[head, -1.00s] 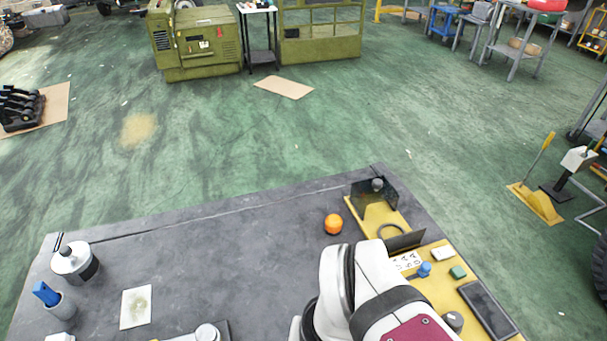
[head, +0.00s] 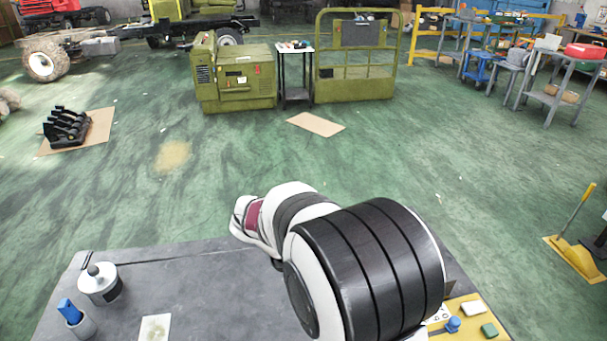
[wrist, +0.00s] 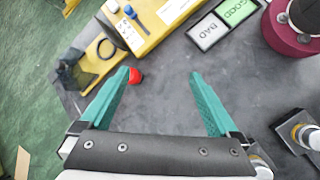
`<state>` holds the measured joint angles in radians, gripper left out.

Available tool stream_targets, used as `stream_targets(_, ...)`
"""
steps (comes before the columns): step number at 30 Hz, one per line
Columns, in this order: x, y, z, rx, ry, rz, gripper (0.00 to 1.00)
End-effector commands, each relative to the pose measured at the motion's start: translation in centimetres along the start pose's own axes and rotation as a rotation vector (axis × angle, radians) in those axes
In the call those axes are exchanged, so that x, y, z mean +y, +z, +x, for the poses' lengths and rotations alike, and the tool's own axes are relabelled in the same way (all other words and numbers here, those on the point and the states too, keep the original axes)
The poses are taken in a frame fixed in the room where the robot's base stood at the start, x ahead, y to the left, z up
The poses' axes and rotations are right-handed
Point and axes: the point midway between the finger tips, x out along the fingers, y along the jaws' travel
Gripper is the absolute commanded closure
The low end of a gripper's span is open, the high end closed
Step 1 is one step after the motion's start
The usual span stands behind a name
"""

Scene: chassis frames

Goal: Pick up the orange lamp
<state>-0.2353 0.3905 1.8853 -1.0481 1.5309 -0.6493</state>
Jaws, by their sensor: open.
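A small round orange-red thing (wrist: 135,76), which looks like the orange lamp, sits on the dark grey table in the wrist view. It is close beside the tip of the left finger, on the inner side. My gripper (wrist: 160,74) has its two teal fingers wide apart, with nothing held between them. Part of the orange-red thing is hidden by the left finger, and I cannot tell whether they touch. In the head view my arm covers the lamp's place, and the gripper does not show.
GOOD (wrist: 238,10) and BAD (wrist: 208,32) trays are at the top right. A metal canister (head: 101,284) and a blue-handled item (head: 70,311) stand at the table's left.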

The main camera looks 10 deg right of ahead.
Motion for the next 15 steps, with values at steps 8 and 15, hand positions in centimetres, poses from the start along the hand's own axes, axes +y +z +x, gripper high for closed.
stream_targets(8, 4.7, -16.4, 3.7, -0.325, 0.475, -0.755, 0.04)
stream_targets(15, 6.6, -18.2, 6.6, -0.383, 0.537, -0.852, 0.04)
